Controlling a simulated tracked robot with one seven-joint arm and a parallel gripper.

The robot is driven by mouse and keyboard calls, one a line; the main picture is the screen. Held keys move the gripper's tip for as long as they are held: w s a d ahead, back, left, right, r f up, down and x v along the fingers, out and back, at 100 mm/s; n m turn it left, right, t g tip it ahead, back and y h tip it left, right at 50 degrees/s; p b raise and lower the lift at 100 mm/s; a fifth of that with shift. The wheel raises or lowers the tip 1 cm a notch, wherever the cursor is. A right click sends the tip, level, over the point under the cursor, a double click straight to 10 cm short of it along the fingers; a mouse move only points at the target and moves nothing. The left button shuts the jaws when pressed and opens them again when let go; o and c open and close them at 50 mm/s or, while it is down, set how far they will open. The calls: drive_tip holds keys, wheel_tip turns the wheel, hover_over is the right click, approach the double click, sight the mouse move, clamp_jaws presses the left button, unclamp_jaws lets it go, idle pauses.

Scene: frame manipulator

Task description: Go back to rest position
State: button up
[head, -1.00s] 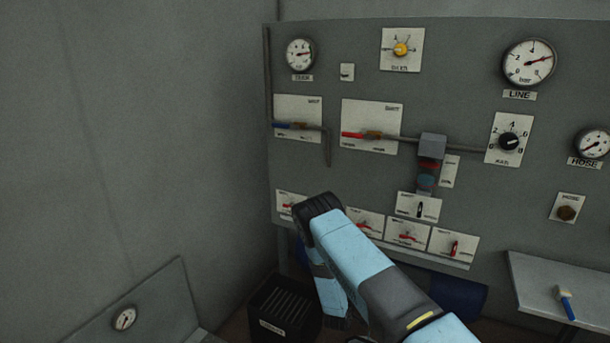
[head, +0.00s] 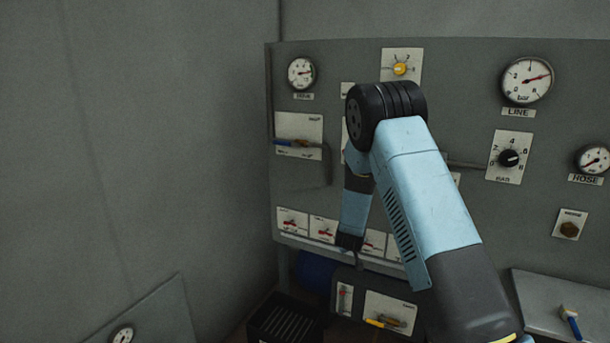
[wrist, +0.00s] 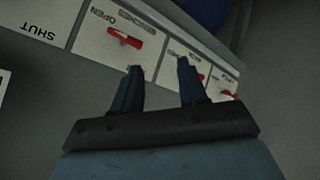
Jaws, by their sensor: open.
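My gripper (wrist: 158,75) shows in the wrist view with its two dark fingers apart and nothing between them. It is over the lower row of white plates with small red levers, and one red lever (wrist: 125,39) lies just beyond the left finger. I cannot tell whether a finger touches the panel. In the head view my blue and black arm rises in front of the panel (head: 460,215), bends at a high elbow and comes down toward that row. My gripper is mostly hidden or too small to make out there.
The panel holds a LINE gauge (head: 527,80), a HOSE gauge (head: 593,159), a black knob (head: 508,158) and a blue-handled valve (head: 297,143). Below are a yellow-handled valve (head: 385,322) and a dark slatted box (head: 285,322). A shelf with a blue-handled tool (head: 571,322) is at right.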

drive_tip(key=s+d+r+m+g+y, duration=0.1)
drive_tip(key=s+r+y, duration=0.1)
drive_tip(key=s+r, duration=0.95)
drive_tip(key=s+d+r+m+g+y, duration=0.1)
drive_tip(key=s+r, duration=0.5)
drive_tip(key=r, duration=1)
drive_tip(key=s+d+r+m, duration=0.1)
drive_tip(key=s+r, duration=0.1)
drive_tip(key=s, duration=0.8)
drive_tip(key=s+d+r+g, duration=0.1)
drive_tip(key=s+d+r, duration=0.1)
drive_tip(key=s, duration=0.9)
drive_tip(key=s+d+r+m+g+h, duration=0.1)
drive_tip(key=s+r, duration=0.3)
drive_tip(key=s, duration=0.7)
drive_tip(key=shift+d+m, duration=0.3)
drive_tip(key=shift+d, duration=0.2)
